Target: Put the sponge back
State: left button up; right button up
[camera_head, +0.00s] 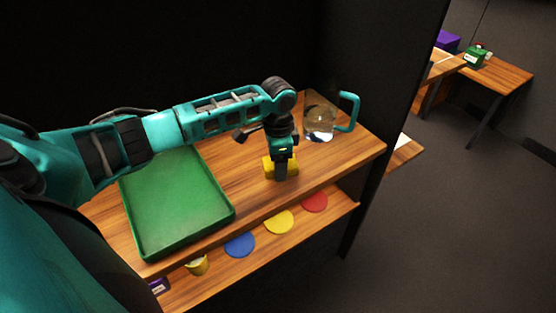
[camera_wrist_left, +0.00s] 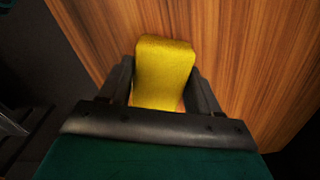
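The yellow sponge (camera_head: 269,168) is at the wooden tabletop, to the right of the green tray. In the left wrist view the sponge (camera_wrist_left: 164,72) stands between the two dark fingers, which lie against both its sides. My left gripper (camera_head: 281,169) points down over it and looks shut on it; one finger hides part of the sponge in the head view. I cannot tell whether the sponge touches the tabletop. My right gripper is not in view.
A green tray (camera_head: 172,205) lies on the table (camera_head: 245,195) at left. A clear jug with a teal handle (camera_head: 319,122) stands behind right of the gripper. A lower shelf holds blue (camera_head: 240,244), yellow (camera_head: 279,222) and red discs (camera_head: 314,202). Dark panels border the back and right.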

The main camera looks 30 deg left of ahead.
pick_arm(q)
jog(key=o, duration=0.5)
jog(key=shift+c, duration=0.2)
notch_tip(320, 180, up, 12)
jog(key=p, duration=0.2)
jog(key=d+f, duration=0.2)
jog(key=d+f+t+h, duration=0.1)
jog(key=d+f, duration=0.1)
jog(key=d, duration=0.1)
jog(key=s+d+f+t+h, duration=0.1)
jog(key=d+f, duration=0.2)
jog(key=shift+d, duration=0.2)
jog(key=s+d+f+n+t+h, duration=0.1)
jog(key=s+d+f+t+h, duration=0.25)
jog(key=d, duration=0.45)
jog(key=s+a+f+n+t+y, duration=0.1)
jog(key=s+a+f+n+t, duration=0.1)
jog(key=s, duration=0.4)
jog(key=s+a+f+n+t+y, duration=0.1)
jog(key=s+f+n+t+y, duration=0.1)
jog(key=s+f, duration=0.3)
jog(key=shift+s+a+f+n+t, duration=0.15)
jog(key=shift+s+a+n+t, duration=0.2)
jog(key=shift+s+n+t, duration=0.45)
jog(key=shift+s+y, duration=0.1)
jog(key=shift+y, duration=0.15)
